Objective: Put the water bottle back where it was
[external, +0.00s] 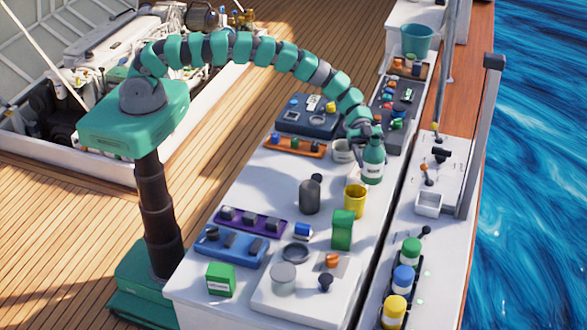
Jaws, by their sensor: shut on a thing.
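The water bottle (373,165) is a green bottle with a pale label, upright toward the far right side of the white worktop (275,185). My gripper (372,135) is shut on it near its neck, coming from the upper left. The fingers are small in this view and partly merge with the bottle. I cannot tell whether the bottle's base touches the worktop or hangs just above it.
A white round container (343,151) is close left of the bottle. A yellow cup (355,200), a dark grey cylinder (310,197) and a green box (342,230) stand nearer the camera. Dark trays (308,125) with small parts lie behind. A dark gap runs along the worktop's right edge.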

